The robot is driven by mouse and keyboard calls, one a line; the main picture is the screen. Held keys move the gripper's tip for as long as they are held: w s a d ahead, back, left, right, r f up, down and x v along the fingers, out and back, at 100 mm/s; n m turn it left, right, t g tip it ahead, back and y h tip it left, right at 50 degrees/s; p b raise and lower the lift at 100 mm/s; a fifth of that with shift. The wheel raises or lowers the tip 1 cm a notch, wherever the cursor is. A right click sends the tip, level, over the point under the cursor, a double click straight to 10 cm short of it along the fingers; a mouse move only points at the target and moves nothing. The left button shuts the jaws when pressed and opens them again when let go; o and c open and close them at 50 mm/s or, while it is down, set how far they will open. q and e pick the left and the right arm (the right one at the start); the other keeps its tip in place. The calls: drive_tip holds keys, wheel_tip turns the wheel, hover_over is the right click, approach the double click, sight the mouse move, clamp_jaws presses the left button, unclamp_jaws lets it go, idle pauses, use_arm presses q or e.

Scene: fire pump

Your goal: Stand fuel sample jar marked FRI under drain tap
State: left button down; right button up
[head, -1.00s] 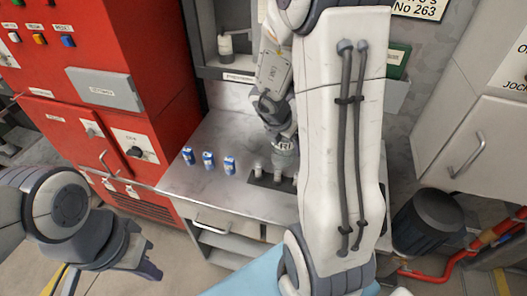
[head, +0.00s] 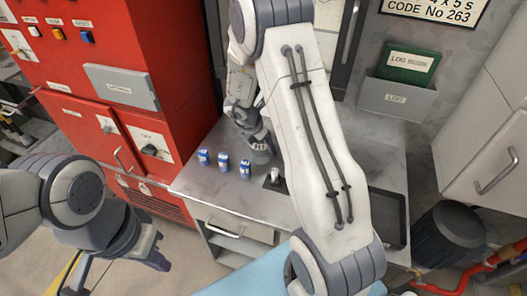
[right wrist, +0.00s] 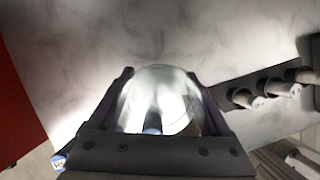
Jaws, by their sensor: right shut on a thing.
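My right gripper (head: 260,148) is over the back of the grey counter (head: 205,182), shut on a clear jar (head: 263,156). In the right wrist view the jar (right wrist: 160,98) sits between both fingers, above the marbled surface. Its marking cannot be read now; an earlier head frame shows FRI on it. I cannot tell whether its base touches the counter. My left gripper (head: 115,272) hangs at the lower left over the floor, fingers apart and empty. I cannot make out the drain tap; my right arm covers part of the counter and wall.
The red cabinet (head: 150,60) borders the counter on the left. A dark tray (head: 388,215) lies at the right.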

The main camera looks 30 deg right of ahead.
sight(264, 153)
drive_tip(key=shift+f, duration=1.6)
drive_tip(key=shift+f+b, duration=0.2)
drive_tip(key=shift+b, duration=0.2)
drive_tip(key=o, duration=1.3)
